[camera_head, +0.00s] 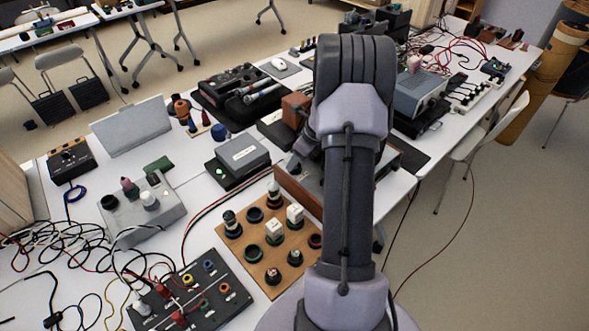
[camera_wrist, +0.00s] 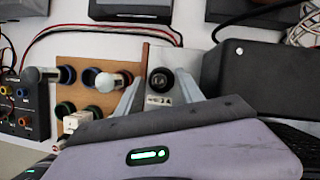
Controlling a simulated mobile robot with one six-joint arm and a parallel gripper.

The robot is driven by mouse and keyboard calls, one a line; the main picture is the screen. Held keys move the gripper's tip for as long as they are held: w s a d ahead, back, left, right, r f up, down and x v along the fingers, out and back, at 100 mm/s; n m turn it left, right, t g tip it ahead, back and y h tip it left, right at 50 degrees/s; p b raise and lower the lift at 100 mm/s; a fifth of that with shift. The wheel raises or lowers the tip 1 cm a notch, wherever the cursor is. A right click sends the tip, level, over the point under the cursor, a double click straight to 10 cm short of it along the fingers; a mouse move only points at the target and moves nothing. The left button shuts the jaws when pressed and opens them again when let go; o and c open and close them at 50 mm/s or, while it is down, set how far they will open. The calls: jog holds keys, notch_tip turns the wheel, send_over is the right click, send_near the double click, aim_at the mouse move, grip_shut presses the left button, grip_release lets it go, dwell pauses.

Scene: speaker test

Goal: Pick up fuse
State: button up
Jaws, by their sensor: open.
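A brown board (camera_head: 240,258) with several round holders stands near the middle of the table. Small white and dark pieces that look like fuses stand in some holders, including a pale-topped one (camera_head: 274,190) and a white block (camera_head: 295,213). I cannot tell which is the task's fuse. In the wrist view, the board (camera_wrist: 72,42) is left of my gripper, with a white cylindrical piece (camera_wrist: 106,81) just beside the left finger. My gripper (camera_wrist: 161,92) is open. A black round part (camera_wrist: 161,79) on a light panel shows between its fingers. My arm hides the gripper in the head view.
A black panel with coloured sockets (camera_head: 193,290) lies in front of the board. A grey box (camera_head: 243,153) stands behind it. Loose cables (camera_head: 60,240) crowd the table's left side. A large dark box (camera_wrist: 262,80) is right of my gripper.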

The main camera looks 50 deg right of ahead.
jog(key=shift+r, duration=0.1)
grip_shut()
jog(key=shift+r, duration=0.1)
